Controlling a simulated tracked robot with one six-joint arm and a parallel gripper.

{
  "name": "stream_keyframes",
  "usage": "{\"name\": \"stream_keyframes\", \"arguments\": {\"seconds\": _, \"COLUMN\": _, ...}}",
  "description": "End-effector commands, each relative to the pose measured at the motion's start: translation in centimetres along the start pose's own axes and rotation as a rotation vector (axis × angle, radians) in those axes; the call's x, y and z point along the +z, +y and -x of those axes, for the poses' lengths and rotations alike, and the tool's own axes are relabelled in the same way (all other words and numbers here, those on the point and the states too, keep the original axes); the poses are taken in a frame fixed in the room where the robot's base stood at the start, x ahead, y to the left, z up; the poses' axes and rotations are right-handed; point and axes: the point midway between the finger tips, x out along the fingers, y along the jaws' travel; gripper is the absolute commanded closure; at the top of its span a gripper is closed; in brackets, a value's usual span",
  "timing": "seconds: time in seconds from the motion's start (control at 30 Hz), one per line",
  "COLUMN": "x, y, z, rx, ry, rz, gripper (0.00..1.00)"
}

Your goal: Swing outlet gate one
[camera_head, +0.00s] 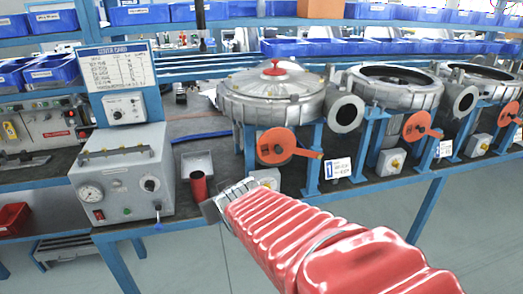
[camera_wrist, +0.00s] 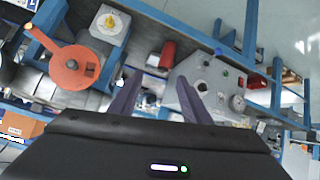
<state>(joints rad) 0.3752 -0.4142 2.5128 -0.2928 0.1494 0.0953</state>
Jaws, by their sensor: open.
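The first blower (camera_head: 272,95) is a round grey housing with a red knob on top, at the middle of the bench in the head view. Below it sits an orange gate disc (camera_head: 275,146) with a short orange handle (camera_head: 307,153) pointing right. In the wrist view the disc (camera_wrist: 72,67) is at the left, its handle (camera_wrist: 42,40) pointing to the upper left. My gripper (camera_head: 213,205) is low in front of the bench, left of the disc and apart from it. In the wrist view its two dark fingers (camera_wrist: 158,85) are spread with nothing between them.
A grey control box (camera_head: 125,175) with a gauge stands left of my gripper. A grey box with a yellow knob (camera_wrist: 110,22) is near the disc. Two more blowers (camera_head: 395,85) (camera_head: 480,78) with orange discs stand right.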

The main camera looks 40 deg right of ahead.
Motion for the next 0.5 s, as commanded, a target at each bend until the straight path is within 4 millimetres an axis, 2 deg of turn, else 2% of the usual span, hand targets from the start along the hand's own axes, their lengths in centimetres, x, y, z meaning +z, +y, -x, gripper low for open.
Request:
{"name": "stream_keyframes", "arguments": {"seconds": 0.03, "x": 0.0, "y": 1.5, "z": -1.2, "rx": 0.023, "ry": 0.021, "rz": -0.007, "gripper": 0.57}}
{"name": "stream_keyframes", "arguments": {"seconds": 0.2, "x": -0.7, "y": 6.1, "z": -4.0, "rx": 0.092, "ry": 0.123, "rz": -0.012, "gripper": 0.57}}
{"name": "stream_keyframes", "arguments": {"seconds": 0.5, "x": -0.2, "y": 13.0, "z": -7.1, "rx": 0.154, "ry": 0.301, "rz": -0.017, "gripper": 0.57}}
